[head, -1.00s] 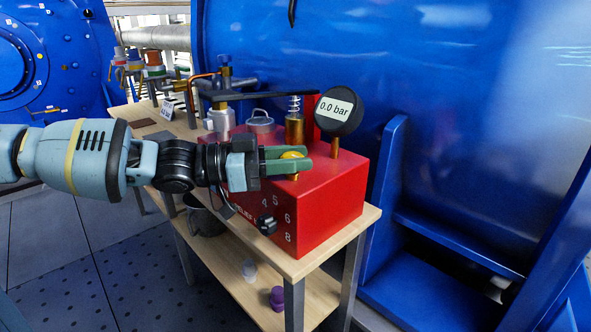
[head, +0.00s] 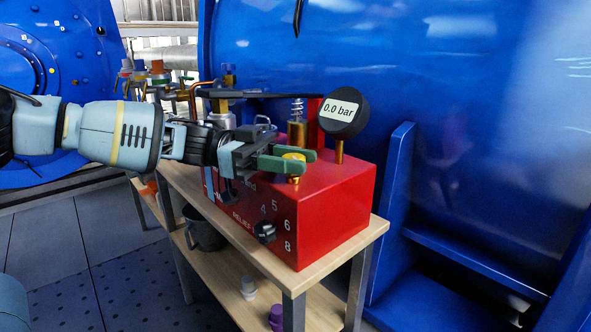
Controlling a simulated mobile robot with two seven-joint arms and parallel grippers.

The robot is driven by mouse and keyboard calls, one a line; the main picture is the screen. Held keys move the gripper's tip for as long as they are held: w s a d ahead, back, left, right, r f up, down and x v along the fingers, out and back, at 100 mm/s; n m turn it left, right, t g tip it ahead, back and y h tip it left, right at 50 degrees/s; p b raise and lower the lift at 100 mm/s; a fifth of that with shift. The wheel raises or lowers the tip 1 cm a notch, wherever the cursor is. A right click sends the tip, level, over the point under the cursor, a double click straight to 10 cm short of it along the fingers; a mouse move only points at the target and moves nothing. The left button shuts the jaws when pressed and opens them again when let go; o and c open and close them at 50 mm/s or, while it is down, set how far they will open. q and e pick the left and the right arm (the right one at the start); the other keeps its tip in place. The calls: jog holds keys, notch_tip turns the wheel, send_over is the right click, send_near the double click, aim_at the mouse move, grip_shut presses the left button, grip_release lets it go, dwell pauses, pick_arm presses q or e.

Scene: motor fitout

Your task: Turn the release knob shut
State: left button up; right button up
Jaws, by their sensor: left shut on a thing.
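The release knob (head: 293,157) is a small yellow knob on a brass stem, standing on top of a red pump box (head: 335,195). My left gripper (head: 293,160) comes in from the left, level with the knob. Its two green fingers are shut on the knob, one on the near side and one on the far side. The fingers hide part of the knob. A round gauge (head: 341,113) on the box reads 0.0 bar. My right gripper is not in view.
A black dial (head: 264,232) with numbers sits on the box's front face. A brass spring fitting (head: 297,130) stands close behind the fingers, and a dark lever (head: 262,95) runs behind. The wooden bench (head: 345,246) has cups on its lower shelf. A blue tank (head: 420,90) stands behind.

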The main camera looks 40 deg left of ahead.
aim_at(260, 174)
pick_arm(q)
jog(key=shift+f+m+g+b, duration=0.3)
jog(key=shift+m+g, duration=0.1)
jog(key=shift+g, duration=0.2)
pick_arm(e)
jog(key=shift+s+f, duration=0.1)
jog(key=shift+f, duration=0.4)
pick_arm(q)
jog(key=shift+d+h, duration=0.1)
jog(key=shift+h, duration=0.2)
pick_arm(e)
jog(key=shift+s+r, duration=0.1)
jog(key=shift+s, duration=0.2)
pick_arm(q)
jog(key=o, duration=1)
jog(key=shift+c, duration=0.2)
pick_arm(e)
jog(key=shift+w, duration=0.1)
pick_arm(q)
jog(key=shift+r, duration=0.1)
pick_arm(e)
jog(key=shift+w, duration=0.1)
